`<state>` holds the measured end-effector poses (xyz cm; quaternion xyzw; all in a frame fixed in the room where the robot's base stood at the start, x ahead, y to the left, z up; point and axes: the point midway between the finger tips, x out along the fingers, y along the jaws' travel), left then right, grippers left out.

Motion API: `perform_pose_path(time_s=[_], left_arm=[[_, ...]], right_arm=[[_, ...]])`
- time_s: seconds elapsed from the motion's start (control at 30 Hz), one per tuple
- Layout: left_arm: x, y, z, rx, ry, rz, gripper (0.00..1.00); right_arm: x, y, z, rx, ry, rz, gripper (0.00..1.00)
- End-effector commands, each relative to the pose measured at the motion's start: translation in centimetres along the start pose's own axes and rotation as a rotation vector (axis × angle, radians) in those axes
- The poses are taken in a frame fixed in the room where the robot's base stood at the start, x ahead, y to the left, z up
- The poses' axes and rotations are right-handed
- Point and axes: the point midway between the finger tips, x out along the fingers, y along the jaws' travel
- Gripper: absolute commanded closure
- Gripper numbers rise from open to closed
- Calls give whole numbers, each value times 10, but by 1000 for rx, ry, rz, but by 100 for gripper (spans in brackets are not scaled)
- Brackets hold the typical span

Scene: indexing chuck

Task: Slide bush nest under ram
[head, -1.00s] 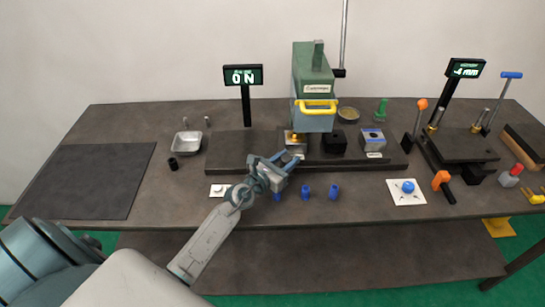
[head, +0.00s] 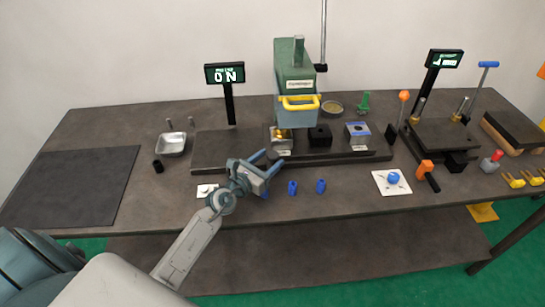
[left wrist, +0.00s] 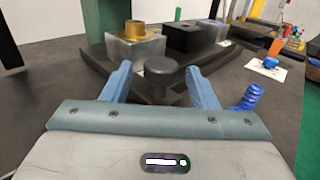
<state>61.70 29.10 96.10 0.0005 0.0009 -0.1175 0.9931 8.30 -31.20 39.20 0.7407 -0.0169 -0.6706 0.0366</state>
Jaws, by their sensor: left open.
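The metal block with a brass bush (head: 281,138), the likely bush nest, sits on the dark slide rail (head: 225,153) in the head view, below the press ram (head: 297,112). Whether it is centred under the ram I cannot tell. It also shows in the left wrist view (left wrist: 133,48). My left gripper (head: 268,161) is at the rail's front edge, just in front of this block. Its fingers are open in the left wrist view (left wrist: 158,88), with a black round knob (left wrist: 160,70) between or just beyond them; contact is not visible. My right gripper is out of view.
A black block (head: 320,136) and a blue-topped block (head: 358,135) stand right of the bush block. Blue pegs (head: 292,187) stand in front of the rail. A metal tray (head: 171,144) is at left. A dark mat (head: 75,185) covers the bare left end of the table.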

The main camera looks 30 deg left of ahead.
Motion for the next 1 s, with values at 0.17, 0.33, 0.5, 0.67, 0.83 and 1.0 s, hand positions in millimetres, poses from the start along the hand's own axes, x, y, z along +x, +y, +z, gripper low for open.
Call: perform_pose_path(time_s=[0.17,0.33,0.5,0.67,0.83,1.0], left_arm=[[-38,0,-2,3,4,-2,47],[-66,0,-2,2,3,-1,47],[-80,0,-1,1,1,0,47],[-84,0,0,-1,0,1,47],[-84,0,0,-1,0,1,47],[-89,7,-4,7,-2,-1,46]], right_arm=[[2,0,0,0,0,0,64],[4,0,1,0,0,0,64],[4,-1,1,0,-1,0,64],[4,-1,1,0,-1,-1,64],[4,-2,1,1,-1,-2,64],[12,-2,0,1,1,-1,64]])
